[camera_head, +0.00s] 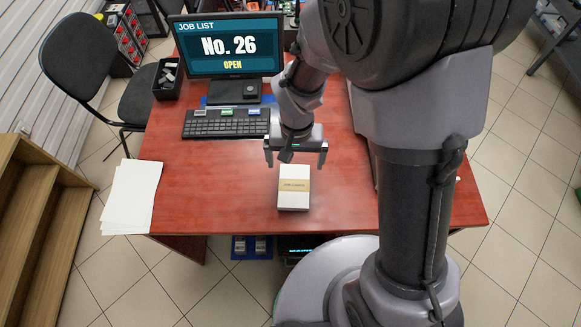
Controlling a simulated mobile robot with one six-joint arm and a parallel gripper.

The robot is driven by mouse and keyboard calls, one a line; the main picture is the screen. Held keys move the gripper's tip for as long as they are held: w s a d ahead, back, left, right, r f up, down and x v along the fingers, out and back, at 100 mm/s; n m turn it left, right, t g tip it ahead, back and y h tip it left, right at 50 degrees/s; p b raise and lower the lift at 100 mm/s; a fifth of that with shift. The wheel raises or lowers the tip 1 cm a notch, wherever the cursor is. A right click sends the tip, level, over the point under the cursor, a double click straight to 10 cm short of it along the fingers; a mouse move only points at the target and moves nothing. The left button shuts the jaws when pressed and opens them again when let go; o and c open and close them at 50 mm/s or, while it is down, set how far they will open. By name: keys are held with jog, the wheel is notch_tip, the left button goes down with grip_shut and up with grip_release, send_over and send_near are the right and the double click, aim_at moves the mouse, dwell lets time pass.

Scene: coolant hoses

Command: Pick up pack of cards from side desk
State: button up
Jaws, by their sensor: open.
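A white pack of cards (294,199) with a tan band bearing small text lies on the reddish-brown desk (210,195), close to the desk's front edge. My gripper (296,163) is open, with its two fingers spread. In the picture it is just above and behind the pack, and nothing shows between the fingers. Its exact height over the desk cannot be told.
A monitor (229,46) reading "No. 26 OPEN" and a keyboard (226,122) stand at the back. White papers (132,197) overhang the left edge. A dark tray (168,78) is at back left. A chair (80,50) and wooden steps (45,215) stand left.

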jog(key=b, duration=0.3)
send_over(294, 185)
notch_tip(294, 185, down, 9)
jog(key=shift+w+f, duration=0.1)
jog(key=shift+f, duration=0.1)
notch_tip(294, 185, down, 5)
jog(key=shift+f+b, duration=0.1)
jog(key=shift+b, duration=1.1)
jog(key=shift+r, duration=0.2)
jog(key=shift+c, duration=0.2)
jog(key=c, duration=1.5)
jog(key=shift+c, duration=0.2)
